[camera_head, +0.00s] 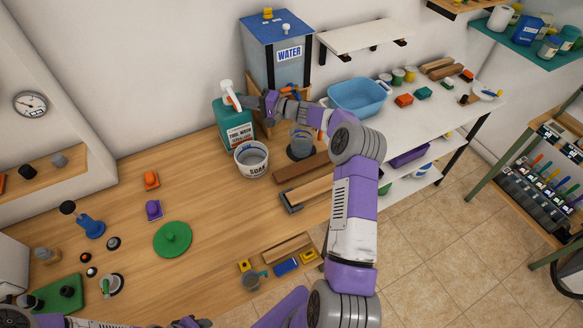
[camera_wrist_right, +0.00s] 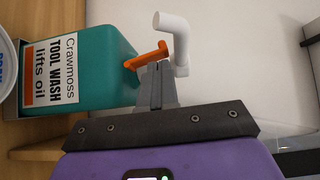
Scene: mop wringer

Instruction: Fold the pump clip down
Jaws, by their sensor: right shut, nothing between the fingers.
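The teal tool wash bottle (camera_head: 233,125) stands at the back of the wooden bench. Its white pump head (camera_head: 228,92) is on top, with the small orange clip (camera_head: 236,98) beside it. In the right wrist view the bottle (camera_wrist_right: 105,70) lies sideways in the picture. There the orange clip (camera_wrist_right: 146,56) slants between the bottle and the white pump spout (camera_wrist_right: 174,42). My right gripper (camera_head: 270,102) is shut and empty, its fingertips (camera_wrist_right: 155,70) right at the clip; I cannot tell whether they touch. My left gripper (camera_head: 190,322) is at the bottom edge, mostly cut off.
A white SOAK bucket (camera_head: 251,160) stands in front of the bottle. A blue WATER tank (camera_head: 278,58) is behind my right gripper. A clear cup (camera_head: 301,143) and wooden blocks (camera_head: 300,167) are under my right arm. The bench middle is fairly clear around a green disc (camera_head: 172,240).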

